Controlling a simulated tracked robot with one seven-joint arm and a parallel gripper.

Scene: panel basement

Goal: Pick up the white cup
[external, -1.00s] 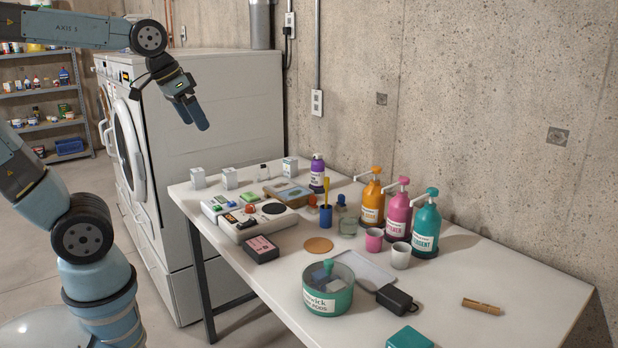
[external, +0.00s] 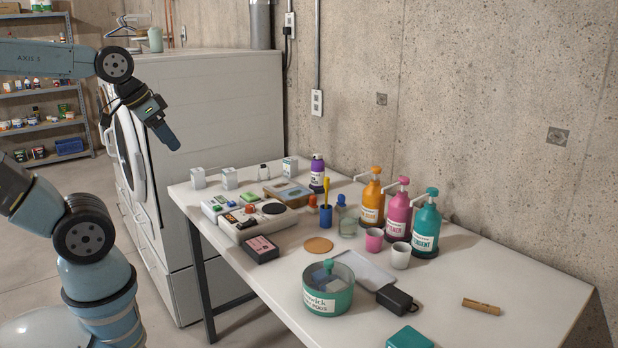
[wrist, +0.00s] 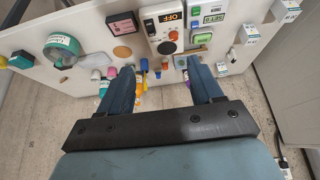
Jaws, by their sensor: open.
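The white cup (external: 400,256) stands upright on the white table, right of a pink cup (external: 374,240) and in front of the pump bottles. My gripper (external: 172,142) is in the air in front of the washing machine, well left of the cup and above table height. In the wrist view my gripper (wrist: 162,80) has its two fingers spread with nothing held between them.
Orange, pink and teal pump bottles (external: 425,226) stand behind the cups. A teal-and-clear tub (external: 328,298), a tray (external: 365,268) and a black box (external: 394,299) lie in front. The table's right part is mostly clear. A concrete wall bounds the back.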

